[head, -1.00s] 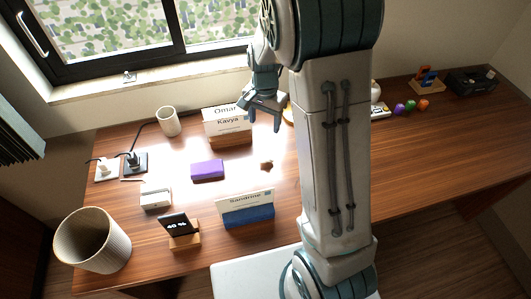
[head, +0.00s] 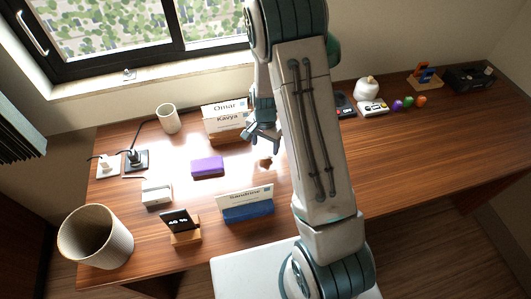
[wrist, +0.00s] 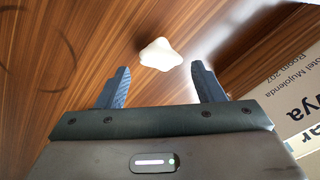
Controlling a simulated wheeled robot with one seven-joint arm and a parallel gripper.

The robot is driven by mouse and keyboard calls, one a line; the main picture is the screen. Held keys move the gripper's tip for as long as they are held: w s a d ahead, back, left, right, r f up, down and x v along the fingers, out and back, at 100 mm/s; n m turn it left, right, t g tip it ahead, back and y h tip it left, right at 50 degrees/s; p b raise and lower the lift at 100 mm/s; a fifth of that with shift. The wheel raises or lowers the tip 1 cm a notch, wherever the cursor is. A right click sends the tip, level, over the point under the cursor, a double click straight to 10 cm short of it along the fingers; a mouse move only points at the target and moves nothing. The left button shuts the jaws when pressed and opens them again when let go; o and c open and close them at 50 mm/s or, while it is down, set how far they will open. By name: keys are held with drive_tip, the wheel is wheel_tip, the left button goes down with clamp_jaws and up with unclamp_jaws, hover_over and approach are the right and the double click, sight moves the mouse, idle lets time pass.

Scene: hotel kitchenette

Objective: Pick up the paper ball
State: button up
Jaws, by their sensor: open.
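In the wrist view a small cream, lumpy, star-shaped piece, apparently the paper ball (wrist: 160,54), lies on the wood desk. It is centred just beyond my open fingertips (wrist: 161,72), with nothing between them. In the head view a small brownish crumpled lump (head: 265,162) lies on the desk just below my gripper (head: 263,147); it looks like the same piece, darker there. My gripper hangs above the desk, pointing down, beside the name cards. I cannot tell its exact height over the piece.
Name cards (head: 225,122) stand close by my gripper; one edge shows in the wrist view (wrist: 296,95). A purple block (head: 207,166), the Sandrine card holder (head: 247,213) and a cup (head: 168,118) stand around. A bin (head: 95,237) is at front left.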

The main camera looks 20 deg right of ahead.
drive_tip(key=shift+f, duration=1.2)
drive_tip(key=shift+c, duration=0.3)
drive_tip(key=c, duration=1)
drive_tip(key=shift+c, duration=0.3)
